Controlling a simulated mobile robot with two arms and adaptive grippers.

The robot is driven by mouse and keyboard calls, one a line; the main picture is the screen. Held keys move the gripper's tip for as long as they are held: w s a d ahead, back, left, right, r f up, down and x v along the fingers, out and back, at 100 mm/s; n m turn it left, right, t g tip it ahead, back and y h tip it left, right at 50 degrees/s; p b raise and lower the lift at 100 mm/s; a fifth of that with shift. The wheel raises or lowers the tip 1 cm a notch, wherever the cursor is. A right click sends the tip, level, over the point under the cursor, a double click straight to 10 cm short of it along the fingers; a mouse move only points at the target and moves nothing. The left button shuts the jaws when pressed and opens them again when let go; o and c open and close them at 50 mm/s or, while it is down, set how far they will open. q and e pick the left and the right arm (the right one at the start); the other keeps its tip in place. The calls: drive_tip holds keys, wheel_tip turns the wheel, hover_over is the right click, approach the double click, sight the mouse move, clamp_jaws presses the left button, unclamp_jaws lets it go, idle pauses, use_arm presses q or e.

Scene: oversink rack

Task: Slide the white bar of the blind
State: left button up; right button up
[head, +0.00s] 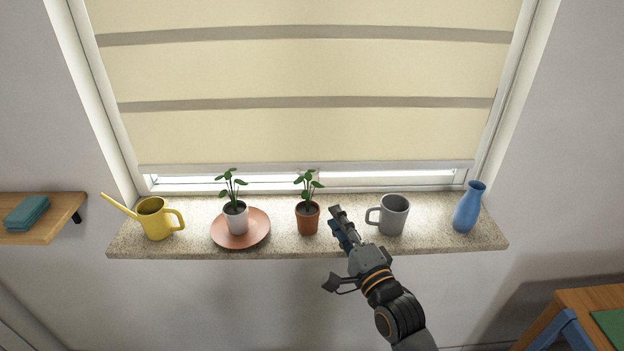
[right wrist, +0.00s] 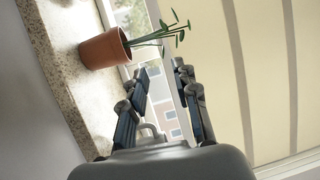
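The white bar (head: 230,168) runs along the lower edge of the cream blind (head: 300,60), low over the window, with a bright gap below it. My right gripper (head: 338,213) is over the sill, below the bar and apart from it, between the terracotta plant pot and the grey mug. In the right wrist view its two fingers (right wrist: 163,72) are apart with nothing held between them. The blind (right wrist: 270,70) fills the right of that view. My left gripper is not in view.
The terracotta pot (right wrist: 103,49) is close by the fingers.

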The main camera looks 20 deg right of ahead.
drive_tip(key=w+p, duration=0.1)
drive_tip(key=w, duration=0.3)
drive_tip(key=w+a+r+p, duration=0.1)
drive_tip(key=w, duration=0.3)
drive_tip(key=w+p, duration=0.1)
drive_tip(key=w, duration=0.3)
drive_tip(key=shift+a+r, duration=0.2)
drive_tip(key=shift+r, duration=0.1)
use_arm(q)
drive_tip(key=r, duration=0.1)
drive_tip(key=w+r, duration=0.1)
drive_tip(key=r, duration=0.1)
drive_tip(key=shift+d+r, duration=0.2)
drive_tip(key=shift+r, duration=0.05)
use_arm(e)
drive_tip(key=shift+w+a, duration=0.1)
drive_tip(key=shift+w, duration=0.6)
drive_tip(key=shift+c, duration=0.4)
clamp_jaws()
